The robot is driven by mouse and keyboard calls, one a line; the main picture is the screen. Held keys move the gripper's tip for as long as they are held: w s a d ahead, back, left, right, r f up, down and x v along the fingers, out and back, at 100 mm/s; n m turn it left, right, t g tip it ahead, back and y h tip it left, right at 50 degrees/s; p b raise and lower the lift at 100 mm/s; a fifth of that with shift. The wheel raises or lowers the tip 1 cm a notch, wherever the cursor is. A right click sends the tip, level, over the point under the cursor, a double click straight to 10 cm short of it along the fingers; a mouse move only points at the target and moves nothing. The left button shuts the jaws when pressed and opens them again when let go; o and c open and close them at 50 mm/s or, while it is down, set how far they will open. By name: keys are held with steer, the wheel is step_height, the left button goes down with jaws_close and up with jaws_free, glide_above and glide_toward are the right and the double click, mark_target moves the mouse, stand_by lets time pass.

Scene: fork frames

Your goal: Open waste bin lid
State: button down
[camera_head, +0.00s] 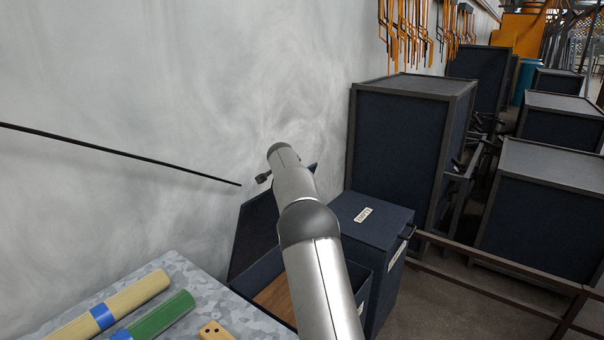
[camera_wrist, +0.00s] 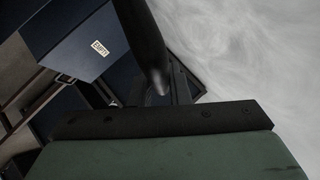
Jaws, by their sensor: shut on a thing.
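The dark blue waste bin lid (camera_head: 253,235) stands steeply tilted up near the wall in the head view. Below it the open bin (camera_head: 362,290) shows a brown inside, partly covered by my arm. A corner of the lid shows just beyond my wrist. In the wrist view my gripper (camera_wrist: 163,95) is shut around a dark, rounded bar (camera_wrist: 145,35), which looks like the lid's handle. My fingertips are hard to make out there.
A closed, labelled bin (camera_head: 372,217) stands right beside the open one. A grey table (camera_head: 190,268) with rolled pieces is at lower left. The wall (camera_head: 150,80) rises close behind the lid. Large dark cabinets (camera_head: 410,135) and a rail (camera_head: 500,283) are at right.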

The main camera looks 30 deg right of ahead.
steer(key=shift+w, duration=0.1)
steer(key=c, duration=1.4)
jaws_free()
steer(key=shift+o, duration=0.2)
steer(key=b+v, duration=0.6)
steer(key=v, duration=1.1)
steer(key=shift+s, duration=0.25)
steer(key=s+a+f+n+g+y, duration=0.2)
steer(key=s+a+f+n, duration=0.3)
steer(key=s, duration=1)
steer(key=s+a+f+n+g+y, duration=0.2)
steer(key=s+a+f+n+g, duration=0.2)
steer(key=s+a+f, duration=0.4)
steer(key=s+a+f+n+g+y, duration=0.2)
steer(key=s+a+f+n, duration=0.5)
steer(key=s, duration=1.5)
step_height(320, 180, down, 5)
steer(key=shift+s+a+f+g, duration=0.15)
steer(key=shift+s+a+g, duration=0.05)
steer(key=shift+s+g, duration=0.25)
